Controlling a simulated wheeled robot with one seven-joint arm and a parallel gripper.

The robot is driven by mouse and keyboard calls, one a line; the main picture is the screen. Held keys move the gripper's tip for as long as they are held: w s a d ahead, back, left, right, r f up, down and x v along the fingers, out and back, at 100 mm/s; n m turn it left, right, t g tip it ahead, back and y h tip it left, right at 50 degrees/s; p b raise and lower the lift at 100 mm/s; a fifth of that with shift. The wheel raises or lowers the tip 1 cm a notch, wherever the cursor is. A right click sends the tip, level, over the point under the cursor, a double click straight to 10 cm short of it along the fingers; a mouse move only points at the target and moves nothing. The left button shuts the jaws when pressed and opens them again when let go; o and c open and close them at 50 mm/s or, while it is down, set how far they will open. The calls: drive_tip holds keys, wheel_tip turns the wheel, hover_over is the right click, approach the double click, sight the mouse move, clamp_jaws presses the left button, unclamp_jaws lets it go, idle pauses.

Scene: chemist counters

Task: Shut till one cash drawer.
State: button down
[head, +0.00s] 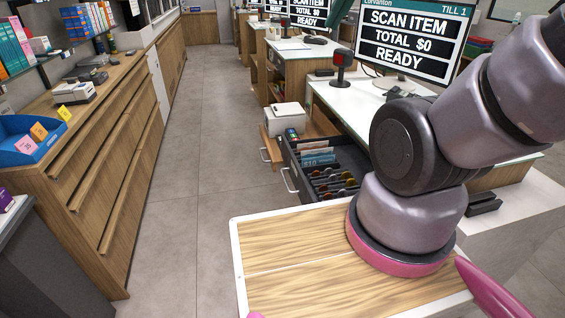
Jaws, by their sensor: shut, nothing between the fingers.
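The till one cash drawer (296,168) stands open below the white counter, pulled out toward the aisle. It is dark grey with a silver handle (289,183) on its front. Banknotes lie in its far part and coins in several round cups nearer me. Its near end is partly hidden by my wooden-topped base. The till screen (415,38) above the counter reads "TILL 1", "SCAN ITEM", "TOTAL $0" and "READY". My arm rises at the right and leaves the picture at the right edge. My gripper is not in view.
A wooden drawer (266,147) also stands out, just beyond the cash drawer. A white printer (287,118) and a red-topped scanner (342,67) are close by. The grey floor aisle (188,190) is clear. A wooden cabinet (110,170) lines the left, with a blue tray (30,150) on top.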

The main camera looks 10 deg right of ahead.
drive_tip(key=w+a+f+n+g+h, duration=0.25)
drive_tip(key=w+a+f+n, duration=0.25)
drive_tip(key=w+f+n, duration=0.45)
drive_tip(key=w+a+f+n+g+h, duration=0.1)
drive_tip(key=w+a+f+n+g, duration=0.35)
drive_tip(key=f, duration=0.75)
drive_tip(key=w+a+f+n+h, duration=0.1)
drive_tip(key=a+f+n, duration=0.1)
drive_tip(key=f+n, duration=0.35)
drive_tip(key=w+a+f+n+h, duration=0.1)
drive_tip(key=a+f+n+h, duration=0.1)
drive_tip(key=f, duration=0.7)
drive_tip(key=d+f, duration=0.7)
drive_tip(key=f, duration=0.1)
drive_tip(key=shift+w+d+f, duration=0.2)
drive_tip(key=shift+d+f, duration=0.1)
